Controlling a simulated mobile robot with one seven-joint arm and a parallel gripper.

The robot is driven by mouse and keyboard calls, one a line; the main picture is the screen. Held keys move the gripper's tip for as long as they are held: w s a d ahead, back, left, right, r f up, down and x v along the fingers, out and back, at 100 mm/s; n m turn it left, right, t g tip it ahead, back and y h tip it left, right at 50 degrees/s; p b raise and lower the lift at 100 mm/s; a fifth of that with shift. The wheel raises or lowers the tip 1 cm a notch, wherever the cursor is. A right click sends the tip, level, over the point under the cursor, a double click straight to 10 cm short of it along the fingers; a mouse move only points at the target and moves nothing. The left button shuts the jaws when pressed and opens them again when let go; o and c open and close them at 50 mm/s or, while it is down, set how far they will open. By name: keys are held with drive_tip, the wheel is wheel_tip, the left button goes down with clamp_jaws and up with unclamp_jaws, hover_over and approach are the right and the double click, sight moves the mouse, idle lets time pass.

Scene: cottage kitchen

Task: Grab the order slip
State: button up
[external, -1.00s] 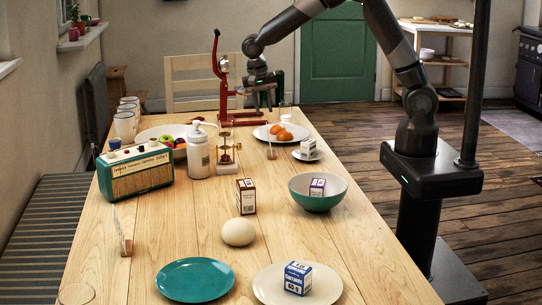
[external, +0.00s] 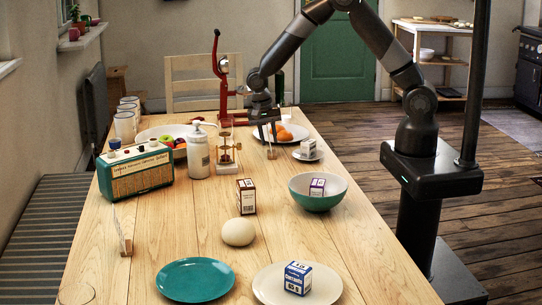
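A thin upright slip in a small wooden holder (external: 271,155) stands toward the far end of the table, in front of the plate with orange fruit. My gripper (external: 268,136) points down right over it, with its fingers at the height of the slip's upper part. The fingers look apart; the slip is partly hidden by them, and I cannot tell whether they touch it. A second thin card in a wooden holder (external: 125,247) stands at the near left of the table, away from my gripper.
Beside my gripper are a red lever press (external: 219,75), a brass stand (external: 226,155), a plate with orange fruit (external: 285,134) and a small plate with a box (external: 307,150). A green bowl (external: 318,196) stands nearer. The table's right edge is clear.

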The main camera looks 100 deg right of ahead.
drive_tip(key=shift+f, duration=0.2)
drive_tip(key=shift+c, duration=0.5)
clamp_jaws()
drive_tip(key=shift+r, duration=0.1)
